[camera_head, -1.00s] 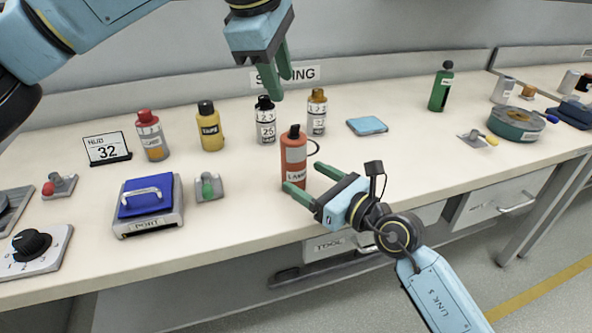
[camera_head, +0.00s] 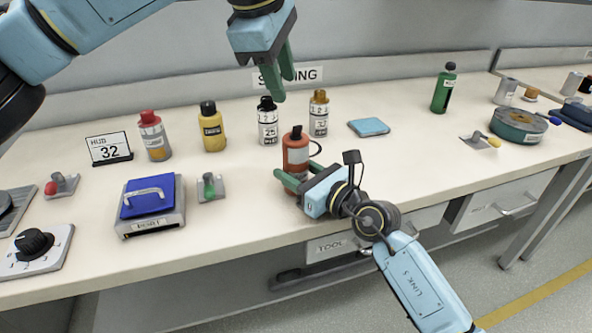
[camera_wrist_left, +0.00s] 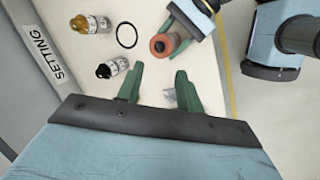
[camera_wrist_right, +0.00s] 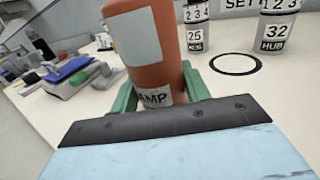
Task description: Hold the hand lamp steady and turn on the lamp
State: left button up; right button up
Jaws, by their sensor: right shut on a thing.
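The hand lamp (camera_head: 295,153) is an orange-red cylinder with a dark top cap and a grey panel, standing upright near the bench's front edge. Its LAMP label shows in the right wrist view (camera_wrist_right: 148,45). My right gripper (camera_wrist_right: 157,90) is shut around the lamp's lower body, one green finger on each side; in the head view it reaches in from the lower right (camera_head: 292,184) and hides the lamp's base. My left gripper (camera_head: 282,88) is open and empty, above and behind the lamp. The left wrist view shows the lamp's round top (camera_wrist_left: 163,45) beyond its spread fingers.
Two white numbered bottles (camera_head: 268,125) (camera_head: 319,118), a yellow bottle (camera_head: 212,130) and a grey red-capped bottle (camera_head: 153,140) stand behind. A black ring (camera_wrist_right: 236,64) lies by the lamp. A blue-lidded box (camera_head: 150,225) and a green switch (camera_head: 209,188) are to the left.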

pick_arm(q)
jog(key=shift+c, duration=0.8)
jog(key=shift+s+d+f, duration=0.1)
jog(key=shift+d+f, duration=0.15)
jog(key=shift+f, duration=0.1)
jog(key=shift+c, duration=1.3)
jog(key=s+d+f+g+h, duration=0.1)
jog(key=d+f, duration=0.1)
jog(key=s+d+f+g+h, duration=0.1)
jog(key=s+d+f+h, duration=0.1)
jog(key=s+d+f+m+h, duration=0.1)
jog(key=d+f+h, duration=0.1)
jog(key=d+f, duration=0.1)
jog(key=shift+s+d+g, duration=0.1)
jog(key=shift+s+g, duration=0.05)
jog(key=shift+g, duration=0.25)
grip_shut()
jog(key=s+d+f+n+g+h, duration=0.2)
jog(key=s+d+n+h, duration=0.35)
jog(key=s+h, duration=0.45)
jog(key=w+a+f+n+t+y, duration=0.1)
jog(key=a+f+n+t+y, duration=0.2)
jog(key=a+n+t, duration=0.4)
jog(key=w+a+f+n+t+y, duration=0.1)
jog(key=a+f+n+t+y, duration=0.3)
jog(key=a+n+t, duration=0.4)
jog(key=n+t, duration=0.5)
jog(key=n, duration=0.6)
jog(key=shift+w+f, duration=0.15)
jog(key=shift+w, duration=0.15)
